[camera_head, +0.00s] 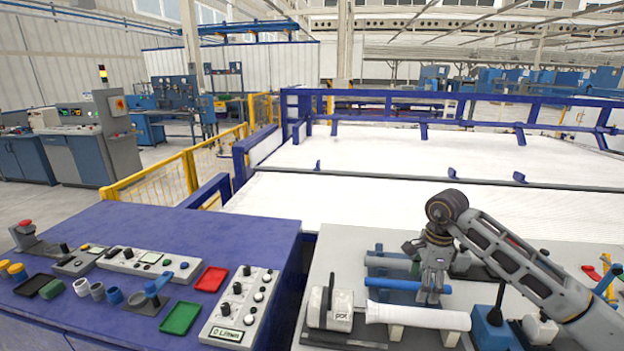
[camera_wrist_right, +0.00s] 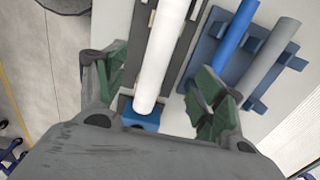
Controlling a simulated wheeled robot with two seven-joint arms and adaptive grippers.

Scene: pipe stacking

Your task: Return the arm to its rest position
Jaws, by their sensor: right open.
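My right gripper (camera_head: 431,298) points down over the right-hand worktable, at the end of my right arm. In the wrist view its green-padded fingers (camera_wrist_right: 163,92) are wide apart, with nothing held. A white pipe (camera_head: 415,317) lies along the table front; in the wrist view it (camera_wrist_right: 164,50) shows in the gap between the fingers, apart from both. A blue pipe (camera_head: 392,284) and a grey pipe (camera_head: 378,262) lie parallel behind it. In the wrist view the blue pipe (camera_wrist_right: 234,44) and grey pipe (camera_wrist_right: 270,55) rest on a blue rack (camera_wrist_right: 208,48). My left gripper is out of view.
A white device (camera_head: 329,307) stands at the white pipe's left end. A blue block (camera_head: 492,328) with a black lever stands right of the pipe. A blue bench (camera_head: 235,235) with trays and a control box (camera_head: 238,308) is on the left. Blue rails enclose the white bed behind.

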